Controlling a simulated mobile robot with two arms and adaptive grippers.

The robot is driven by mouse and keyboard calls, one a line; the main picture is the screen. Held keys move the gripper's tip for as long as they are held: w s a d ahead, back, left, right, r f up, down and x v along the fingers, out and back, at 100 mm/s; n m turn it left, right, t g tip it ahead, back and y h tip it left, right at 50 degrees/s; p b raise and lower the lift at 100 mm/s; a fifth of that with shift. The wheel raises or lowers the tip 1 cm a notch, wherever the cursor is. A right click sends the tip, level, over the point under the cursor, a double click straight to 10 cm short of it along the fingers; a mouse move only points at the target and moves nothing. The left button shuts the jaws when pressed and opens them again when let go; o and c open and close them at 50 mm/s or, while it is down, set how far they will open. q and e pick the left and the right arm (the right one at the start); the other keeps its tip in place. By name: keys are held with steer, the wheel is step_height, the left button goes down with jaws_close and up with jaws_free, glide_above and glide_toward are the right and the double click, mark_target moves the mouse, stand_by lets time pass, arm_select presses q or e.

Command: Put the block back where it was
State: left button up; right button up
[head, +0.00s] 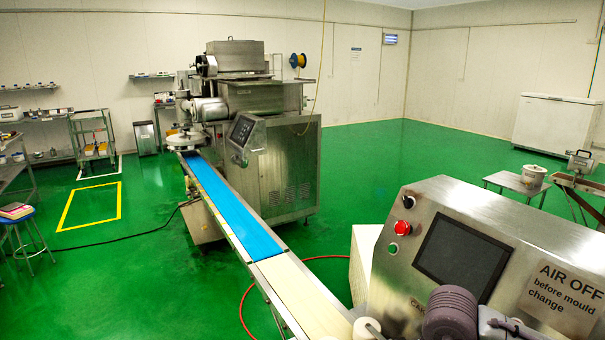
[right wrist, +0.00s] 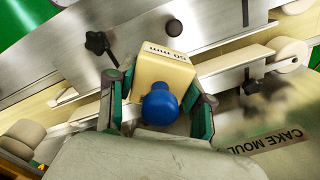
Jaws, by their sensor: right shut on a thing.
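The block (right wrist: 165,72) is cream with a blue round knob (right wrist: 160,103) and an upside-down label that seems to read "50 mm". It shows in the right wrist view, above a metal machine surface. My right gripper (right wrist: 163,90) is shut on it, with a green-padded finger on either side. I cannot tell whether the block's far end touches anything. I cannot make out the block in the head view. My left gripper shows in neither view.
A metal plate with a "CAKE MOUL…" label (right wrist: 272,140) and a black knob (right wrist: 97,42) lie close to the block. In the head view, a control panel (head: 463,252) stands at right, and a blue and cream conveyor (head: 235,215) runs to the encrusting machine (head: 290,165).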

steer(key=s+r+n, duration=0.1)
steer(key=s+n, duration=0.2)
steer(key=n, duration=0.6)
steer(key=s+a+r+n, duration=0.1)
steer(key=s+n, duration=0.1)
steer(key=n, duration=0.8)
steer(key=shift+s+r+n, duration=0.3)
steer(key=shift+s+r, duration=0.1)
